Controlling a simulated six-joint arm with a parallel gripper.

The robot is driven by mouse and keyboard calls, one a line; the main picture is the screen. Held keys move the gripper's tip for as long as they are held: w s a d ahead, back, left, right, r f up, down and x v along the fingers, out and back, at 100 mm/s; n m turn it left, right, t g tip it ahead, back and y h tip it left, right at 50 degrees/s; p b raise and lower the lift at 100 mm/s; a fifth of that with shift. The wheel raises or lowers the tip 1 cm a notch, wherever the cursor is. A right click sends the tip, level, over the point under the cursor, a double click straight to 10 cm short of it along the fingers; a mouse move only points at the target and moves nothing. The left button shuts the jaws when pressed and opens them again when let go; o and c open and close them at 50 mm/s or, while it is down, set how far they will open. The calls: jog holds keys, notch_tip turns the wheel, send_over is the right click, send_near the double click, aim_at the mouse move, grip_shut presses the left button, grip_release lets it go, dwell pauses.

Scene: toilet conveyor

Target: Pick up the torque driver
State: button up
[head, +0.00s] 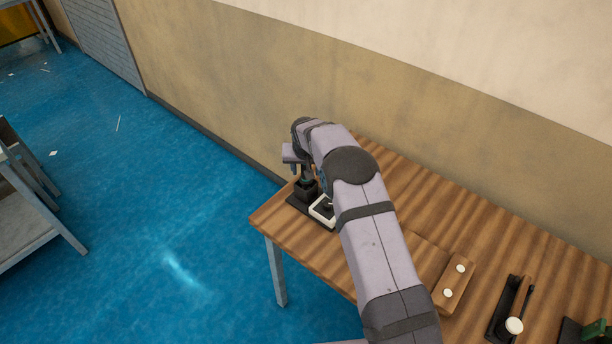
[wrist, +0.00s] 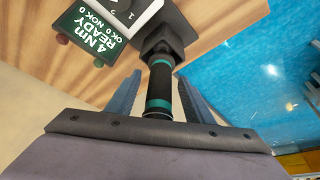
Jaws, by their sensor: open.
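The torque driver (wrist: 159,88) has a black handle with teal bands and stands in a dark holder (wrist: 168,32) in the wrist view. My gripper (wrist: 157,98) is open, with one blue-grey finger on each side of the driver's handle. The handle's near end is close to the gripper's palm; I cannot tell whether they touch. In the head view my gripper (head: 300,170) is at the table's far left corner, over the dark holder base (head: 303,203), and the driver is mostly hidden there by my arm.
A white-framed display unit (wrist: 88,33), reading 4 Nm READY, stands beside the holder. The wooden table (head: 410,190) also carries a wooden block with two white knobs (head: 453,283), a black tool stand (head: 501,318) and a green item (head: 594,330). A wall runs behind the table.

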jog(key=c, duration=1.2)
jog(key=shift+o, duration=0.2)
jog(key=shift+w+r, duration=0.1)
jog(key=shift+r+b, duration=0.45)
jog(key=shift+r, duration=0.25)
notch_tip(320, 180, up, 9)
jog(key=b, duration=0.3)
jog(key=shift+f, duration=0.15)
jog(key=shift+c, duration=0.2)
